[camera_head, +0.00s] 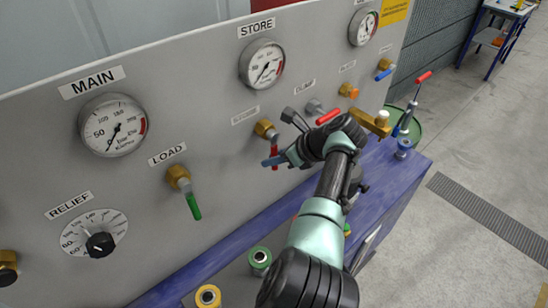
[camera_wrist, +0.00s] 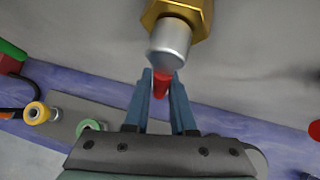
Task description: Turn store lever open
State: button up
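A red lever (camera_head: 274,152) hangs down from a brass valve (camera_head: 266,129), below the gauge (camera_head: 262,63) labelled STORE. The small label above this valve is too blurred to read. My gripper (camera_head: 271,161) reaches in from the right, its blue fingers at the lower part of the lever. In the wrist view the red lever (camera_wrist: 161,82) sits between the two fingertips (camera_wrist: 161,88), under the valve's silver stem end (camera_wrist: 169,42). The gap between the fingers is narrow. Whether they press on the lever or only surround it does not show clearly.
A green lever (camera_head: 194,205) at LOAD hangs to the left. A red-handled lever (camera_head: 329,117) is close beside my wrist on the right. Green and yellow ringed fittings (camera_head: 260,260) stand on the blue ledge (camera_head: 190,280) below. The panel (camera_head: 140,200) rises close behind the levers.

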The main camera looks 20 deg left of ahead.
jog(key=o, duration=0.4)
jog(key=v, duration=1.3)
jog(key=shift+b, duration=0.35)
